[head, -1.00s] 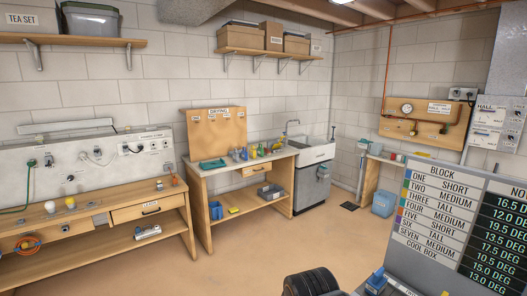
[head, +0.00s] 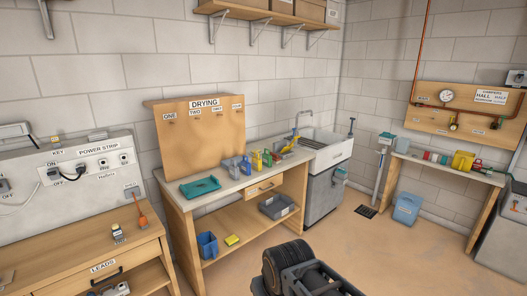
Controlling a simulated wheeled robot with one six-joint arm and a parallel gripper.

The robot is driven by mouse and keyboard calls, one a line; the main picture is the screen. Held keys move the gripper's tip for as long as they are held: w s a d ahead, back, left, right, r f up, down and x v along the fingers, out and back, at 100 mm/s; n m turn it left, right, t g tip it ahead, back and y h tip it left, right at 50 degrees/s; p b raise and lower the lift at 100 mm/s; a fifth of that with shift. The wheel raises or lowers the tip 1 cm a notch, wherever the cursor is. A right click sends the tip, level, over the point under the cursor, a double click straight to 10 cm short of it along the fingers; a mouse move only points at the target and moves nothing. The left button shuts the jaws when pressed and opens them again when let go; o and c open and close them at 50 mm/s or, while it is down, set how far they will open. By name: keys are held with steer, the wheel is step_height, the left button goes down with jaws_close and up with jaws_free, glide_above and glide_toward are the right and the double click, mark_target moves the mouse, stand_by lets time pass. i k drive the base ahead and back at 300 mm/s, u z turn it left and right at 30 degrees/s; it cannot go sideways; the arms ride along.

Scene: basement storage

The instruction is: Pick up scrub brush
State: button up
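I cannot clearly pick out the scrub brush at this distance. Small items stand on the worktop (head: 227,192) left of the sink. A teal item (head: 200,187) lies near its left front. Grey containers (head: 231,167) and small blue, yellow and green bottles (head: 256,161) stand further right. A small elongated item (head: 288,148) lies by the sink's left edge and may be a brush. Dark parts of my arm show at the bottom middle, well short of the bench. My gripper's fingers are not visible.
A board labelled DRYING (head: 199,138) stands behind the worktop. A blue bin (head: 207,245), a yellow item (head: 232,240) and a grey tray (head: 279,206) sit on the lower shelf. The sink (head: 329,153) is right of the bench. The floor in front (head: 370,255) is clear.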

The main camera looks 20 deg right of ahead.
mark_target(276, 160)
steer(key=i, duration=1.05)
steer(key=z, duration=1.35)
steer(key=i, duration=2.4)
steer(key=u, duration=1.75)
